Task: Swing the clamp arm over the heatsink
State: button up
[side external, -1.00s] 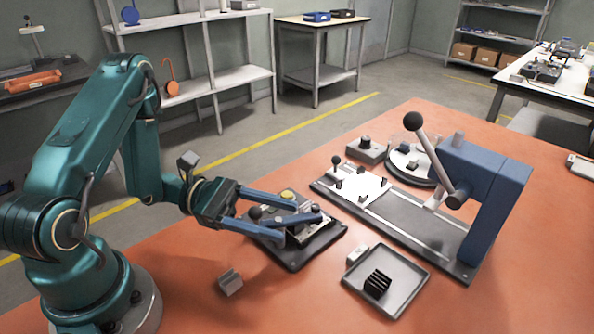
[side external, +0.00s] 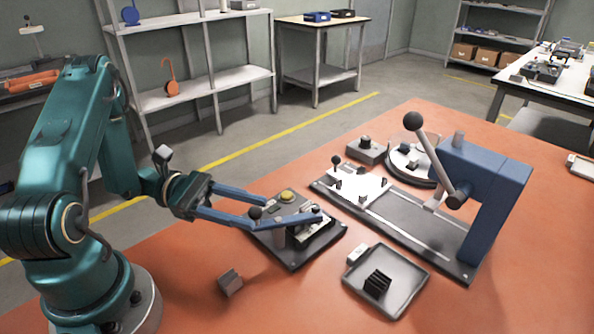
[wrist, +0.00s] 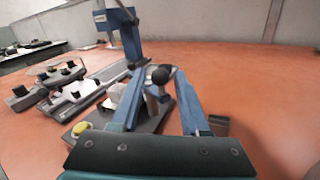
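The clamp fixture (side external: 290,262) is a dark plate on the orange table, with a yellow button (side external: 287,196) and a silvery block (side external: 318,232). The blue clamp arm (side external: 293,220) lies across it, its right end over the silvery block. Whether that block is the heatsink is unclear. A black knob (side external: 316,209) shows near that end, and another at the left (side external: 255,213). My gripper (side external: 262,214) is open, its long blue fingers at the fixture's left side. In the wrist view my gripper (wrist: 153,100) has a black knob (wrist: 160,75) between its fingers; contact cannot be told.
A grey tray (side external: 355,283) with a black finned piece (side external: 377,282) lies in front. A blue press (side external: 495,190) with a long lever stands at the right. A small grey block (side external: 230,283) sits near my base. The front left of the table is mostly clear.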

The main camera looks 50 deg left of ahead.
jog(key=shift+m+g, duration=0.3)
jog(key=c, duration=0.5)
jog(key=m+g, duration=0.2)
jog(key=g, duration=0.1)
jog(key=m+g, duration=0.1)
jog(key=shift+w+a+r+m, duration=0.3)
jog(key=shift+a+r+m, duration=0.1)
grip_shut()
jog(key=w+a+r+m+g+y, duration=0.55)
jog(key=a+r+y, duration=0.2)
jog(key=y, duration=0.45)
jog(key=shift+n, duration=0.45)
jog(key=x, duration=0.6)
jog(key=s+x, duration=0.1)
jog(key=x, duration=0.3)
jog(key=shift+r, duration=0.1)
jog(key=shift+s+d, duration=0.25)
jog(key=shift+d, duration=0.35)
jog(key=shift+s+d, duration=0.3)
jog(key=shift+d, duration=0.35)
jog(key=shift+s+d, duration=0.3)
jog(key=shift+d, duration=0.2)
